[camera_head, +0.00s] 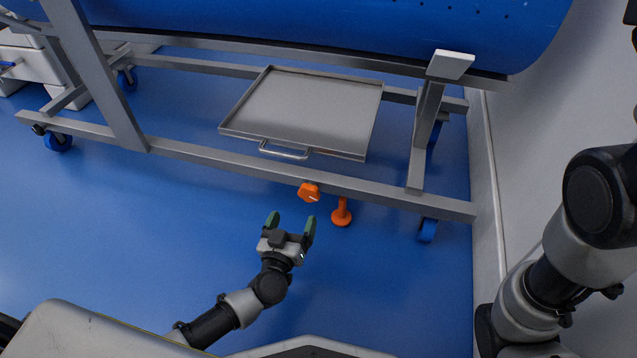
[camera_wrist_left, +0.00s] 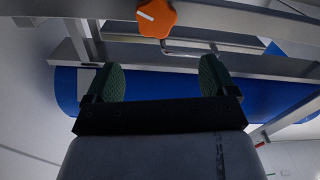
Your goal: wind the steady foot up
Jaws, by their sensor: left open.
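The orange knob (camera_head: 309,192) sits on the front lower rail of the grey tub carrier, with a white mark on its face. The orange steady foot (camera_head: 341,215) hangs below the rail just right of the knob, its round pad at or close to the blue floor; I cannot tell if it touches. My left gripper (camera_head: 291,222) is open and empty, in front of the knob and a little below it in the head view. In the left wrist view the knob (camera_wrist_left: 156,18) is at the top middle, beyond the two green fingertips (camera_wrist_left: 162,75) and apart from them. My right gripper is out of view.
The carrier frame (camera_head: 230,160) bears a blue tub (camera_head: 330,30) and a grey tray (camera_head: 305,105) with a handle (camera_head: 284,151). Blue castors (camera_head: 428,231) stand at its ends. A pale wall (camera_head: 540,130) is at the right. The floor (camera_head: 120,230) at left is clear.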

